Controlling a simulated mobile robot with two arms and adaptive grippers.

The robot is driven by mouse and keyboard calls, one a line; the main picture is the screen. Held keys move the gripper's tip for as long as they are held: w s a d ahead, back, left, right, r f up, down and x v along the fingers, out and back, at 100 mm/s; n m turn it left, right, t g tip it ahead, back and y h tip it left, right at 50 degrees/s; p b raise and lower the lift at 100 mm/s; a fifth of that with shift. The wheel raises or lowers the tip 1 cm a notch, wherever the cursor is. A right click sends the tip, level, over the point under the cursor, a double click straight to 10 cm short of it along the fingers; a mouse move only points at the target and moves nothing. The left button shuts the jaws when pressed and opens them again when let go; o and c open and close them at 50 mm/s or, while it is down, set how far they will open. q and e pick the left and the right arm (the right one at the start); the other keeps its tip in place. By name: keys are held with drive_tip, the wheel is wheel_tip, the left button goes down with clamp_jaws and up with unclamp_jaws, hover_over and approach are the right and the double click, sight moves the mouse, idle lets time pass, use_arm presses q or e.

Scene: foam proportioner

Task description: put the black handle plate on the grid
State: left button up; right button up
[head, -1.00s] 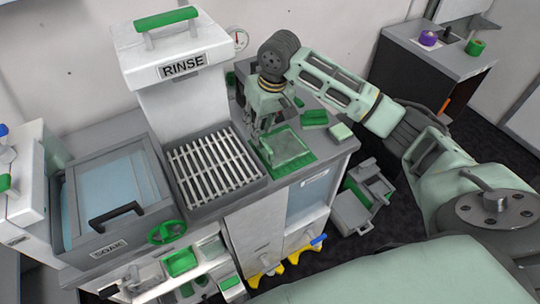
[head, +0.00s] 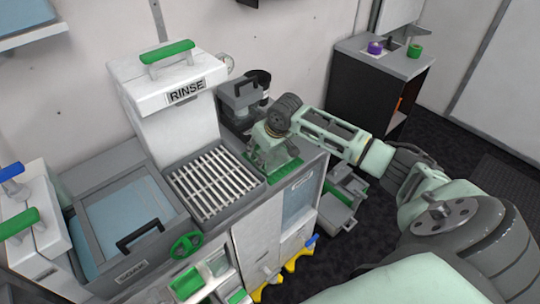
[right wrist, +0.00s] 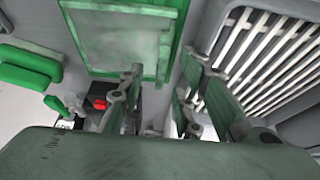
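A dark grey block with a black handle (head: 241,93) stands behind the counter's work area, right of the RINSE unit; I cannot tell for sure that it is the plate. Another black handle (head: 138,238) is on the SOAK tank's lid at the left. The grid (head: 192,201) is a pale slatted grate in front of the RINSE unit; it also shows at the upper right in the right wrist view (right wrist: 262,62). My right gripper (right wrist: 158,102) has its fingers apart and nothing visible between them. It is right of the grid, over a green-rimmed tray. My left gripper is out of view.
The green-rimmed tray (right wrist: 120,40) lies beside the grid. A black cylinder (head: 262,80) stands behind the grey block. A green hand wheel (head: 186,246) sticks out at the counter's front. A dark cabinet (head: 368,85) stands at the back right.

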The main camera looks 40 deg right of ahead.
drive_tip(key=shift+x, duration=0.9)
drive_tip(key=shift+w+f, duration=0.1)
drive_tip(key=shift+f, duration=0.15)
clamp_jaws()
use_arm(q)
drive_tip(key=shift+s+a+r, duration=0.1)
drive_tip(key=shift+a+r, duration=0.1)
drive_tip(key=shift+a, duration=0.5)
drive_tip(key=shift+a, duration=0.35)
use_arm(e)
drive_tip(key=shift+r, duration=0.15)
